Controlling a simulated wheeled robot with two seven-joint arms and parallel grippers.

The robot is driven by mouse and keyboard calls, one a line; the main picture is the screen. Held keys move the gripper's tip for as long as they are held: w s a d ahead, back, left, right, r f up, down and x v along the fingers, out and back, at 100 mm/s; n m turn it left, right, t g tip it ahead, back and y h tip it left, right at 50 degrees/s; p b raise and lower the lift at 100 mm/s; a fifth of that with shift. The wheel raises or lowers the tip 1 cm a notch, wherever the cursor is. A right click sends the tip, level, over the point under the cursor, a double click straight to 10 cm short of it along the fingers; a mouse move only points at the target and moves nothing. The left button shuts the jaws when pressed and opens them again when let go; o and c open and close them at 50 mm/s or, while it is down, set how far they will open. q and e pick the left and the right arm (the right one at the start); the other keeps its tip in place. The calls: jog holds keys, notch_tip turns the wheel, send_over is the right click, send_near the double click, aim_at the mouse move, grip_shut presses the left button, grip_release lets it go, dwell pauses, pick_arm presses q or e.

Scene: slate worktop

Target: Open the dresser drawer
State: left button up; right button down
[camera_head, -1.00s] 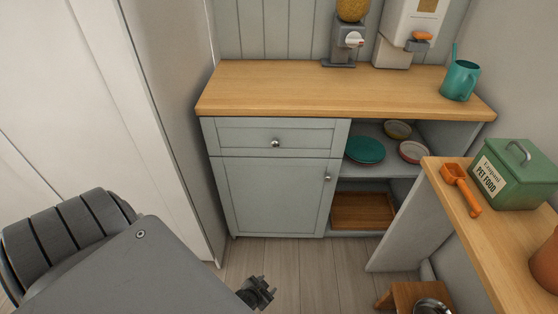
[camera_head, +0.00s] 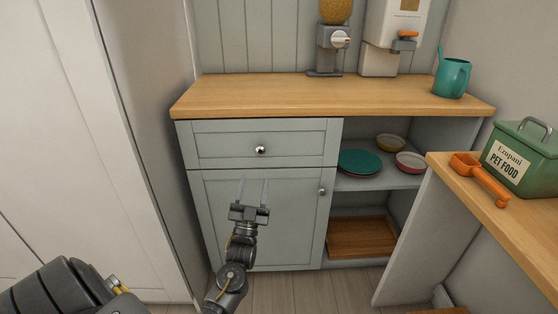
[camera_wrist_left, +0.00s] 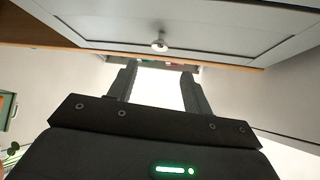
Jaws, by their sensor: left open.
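The grey-green dresser has a shut top drawer (camera_head: 222,145) under its wooden top. The drawer's round silver knob (camera_head: 260,150) sits at the middle of its front; it also shows in the left wrist view (camera_wrist_left: 159,45). My left gripper (camera_head: 253,186) is open and empty, fingers pointing up, in front of the cabinet door below the knob. In the left wrist view my left gripper (camera_wrist_left: 160,75) has its two fingers spread, with the knob above and between them, apart from both. My right gripper is not in view.
The dresser's lower door (camera_head: 215,215) is shut and has its own knob (camera_head: 322,191). Open shelves at right hold bowls (camera_head: 391,142) and a wooden tray (camera_head: 361,237). A side counter (camera_head: 482,201) with a green pet food tin (camera_head: 522,160) stands at right. A white wall panel is at left.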

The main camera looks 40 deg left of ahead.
aim_at(260, 153)
pick_arm(q)
jog(key=x, duration=1)
jog(key=shift+w+a+r, duration=0.1)
jog(key=shift+w+r, duration=0.1)
jog(key=shift+w, duration=0.1)
grip_shut()
